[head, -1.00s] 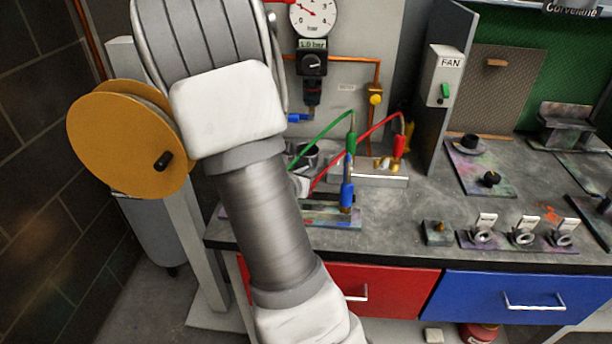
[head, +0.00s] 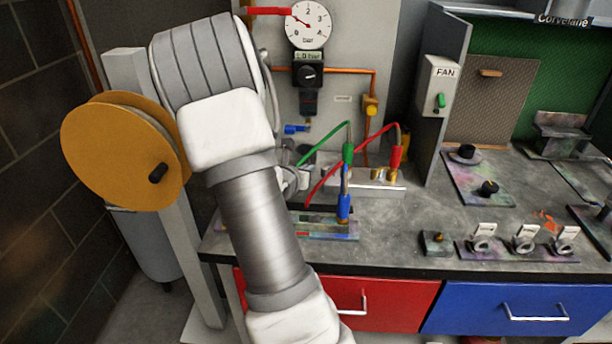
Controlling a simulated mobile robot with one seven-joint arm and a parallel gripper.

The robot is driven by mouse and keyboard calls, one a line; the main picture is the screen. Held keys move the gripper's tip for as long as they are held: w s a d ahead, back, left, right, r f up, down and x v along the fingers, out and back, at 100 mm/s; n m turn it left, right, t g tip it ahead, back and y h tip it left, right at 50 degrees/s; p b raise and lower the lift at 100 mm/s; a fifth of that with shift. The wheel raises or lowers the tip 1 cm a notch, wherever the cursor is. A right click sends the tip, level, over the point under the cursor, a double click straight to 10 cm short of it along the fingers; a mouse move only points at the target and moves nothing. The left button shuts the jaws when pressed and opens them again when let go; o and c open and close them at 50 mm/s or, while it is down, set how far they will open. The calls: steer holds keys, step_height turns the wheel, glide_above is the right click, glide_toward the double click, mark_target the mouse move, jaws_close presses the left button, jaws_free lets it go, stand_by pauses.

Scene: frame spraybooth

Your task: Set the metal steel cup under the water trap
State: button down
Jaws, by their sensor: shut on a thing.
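The water trap (head: 309,102) is the dark bowl under the black pressure regulator on the back panel. A blue drain tap (head: 297,129) is just below it. My gripper (head: 291,183) is mostly hidden behind my own arm; only a pale bit shows at the arm's right edge, above the bench. It is shut on the metal steel cup (head: 303,178), of which a small grey curved part shows, below the drain tap in the picture. I cannot tell its height above the bench or its exact tilt.
Green and red hoses (head: 325,180) arch close to the right of my gripper, by a brass-fitted manifold (head: 380,183). A rail with a blue fitting (head: 344,208) lies in front. An orange reel (head: 125,152) stands left of my arm.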

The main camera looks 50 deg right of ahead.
mark_target(307, 160)
steer(key=shift+w+d+b, duration=0.25)
steer(key=shift+w+d, duration=0.65)
steer(key=shift+d, duration=0.2)
steer(key=shift+w+d+b, duration=0.25)
steer(key=shift+w+d, duration=0.6)
steer(key=shift+d, duration=0.25)
steer(key=shift+f+b, duration=0.4)
steer(key=shift+b, duration=0.05)
steer(key=c, duration=0.9)
jaws_free()
steer(key=p+v, duration=0.2)
steer(key=v, duration=1.5)
steer(key=shift+a+r+p, duration=0.1)
steer(key=shift+a+p, duration=0.05)
steer(key=shift+p, duration=0.25)
